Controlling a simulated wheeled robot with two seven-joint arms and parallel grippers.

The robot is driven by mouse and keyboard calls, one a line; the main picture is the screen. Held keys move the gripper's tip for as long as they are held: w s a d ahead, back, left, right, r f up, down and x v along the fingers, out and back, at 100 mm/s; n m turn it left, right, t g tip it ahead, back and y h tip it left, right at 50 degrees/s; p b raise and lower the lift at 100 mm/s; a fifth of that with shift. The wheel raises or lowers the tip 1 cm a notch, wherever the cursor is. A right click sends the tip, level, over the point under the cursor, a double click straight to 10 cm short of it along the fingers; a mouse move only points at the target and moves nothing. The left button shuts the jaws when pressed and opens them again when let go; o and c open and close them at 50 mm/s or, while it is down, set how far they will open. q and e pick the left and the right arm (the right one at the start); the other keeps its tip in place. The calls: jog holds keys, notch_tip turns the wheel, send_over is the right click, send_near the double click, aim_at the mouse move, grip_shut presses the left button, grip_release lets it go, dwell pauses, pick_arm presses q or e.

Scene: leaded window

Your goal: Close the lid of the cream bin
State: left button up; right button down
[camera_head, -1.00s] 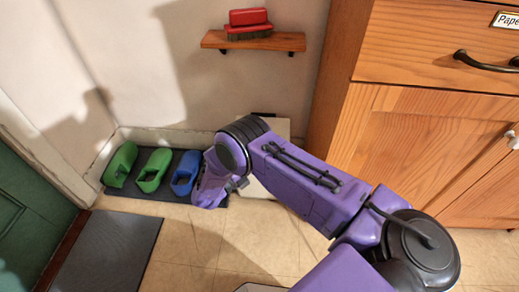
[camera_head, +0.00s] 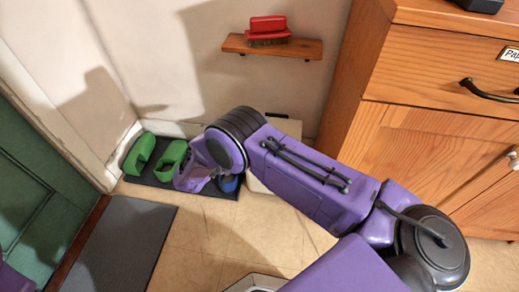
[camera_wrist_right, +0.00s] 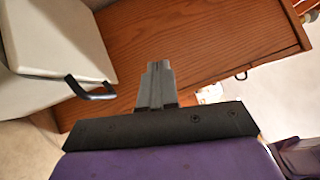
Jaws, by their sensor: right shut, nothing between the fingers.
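The cream bin (camera_head: 285,124) stands against the wall beside the wooden cabinet, mostly hidden behind my right arm in the head view. In the right wrist view its pale lid panel (camera_wrist_right: 62,38) fills the upper left, with a black handle (camera_wrist_right: 92,90) at its lower edge. How far the lid stands open I cannot tell. My right gripper (camera_wrist_right: 157,80) is shut and empty, to the right of the handle in that view and apart from it in the picture. Its fingertips are hidden in the head view. My left gripper is not in view.
A wooden cabinet (camera_head: 420,150) stands right of the bin. Green clogs (camera_head: 139,153) and a partly hidden blue clog (camera_head: 229,184) sit on a dark mat. A grey doormat (camera_head: 120,245) lies by the green door.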

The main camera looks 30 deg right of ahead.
jog(key=s+d+r+n+t+y+p, duration=0.1)
jog(key=d+r+n+t+y+p, duration=0.25)
jog(key=r+n+t+p, duration=0.7)
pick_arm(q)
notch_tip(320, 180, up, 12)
pick_arm(e)
jog(key=s+a+f+n+g+y+b, duration=0.3)
jog(key=s+f+n+y, duration=0.55)
jog(key=n, duration=1.05)
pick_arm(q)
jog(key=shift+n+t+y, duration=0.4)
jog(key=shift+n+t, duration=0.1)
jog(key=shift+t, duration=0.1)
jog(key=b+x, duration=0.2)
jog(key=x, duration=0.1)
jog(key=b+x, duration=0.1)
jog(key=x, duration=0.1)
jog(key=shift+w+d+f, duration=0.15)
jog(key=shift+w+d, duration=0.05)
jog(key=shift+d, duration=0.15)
pick_arm(e)
jog(key=w+d+f, duration=0.4)
jog(key=w+f, duration=0.1)
jog(key=f, duration=0.4)
jog(key=shift+d+t, duration=0.2)
jog(key=shift+t, duration=0.25)
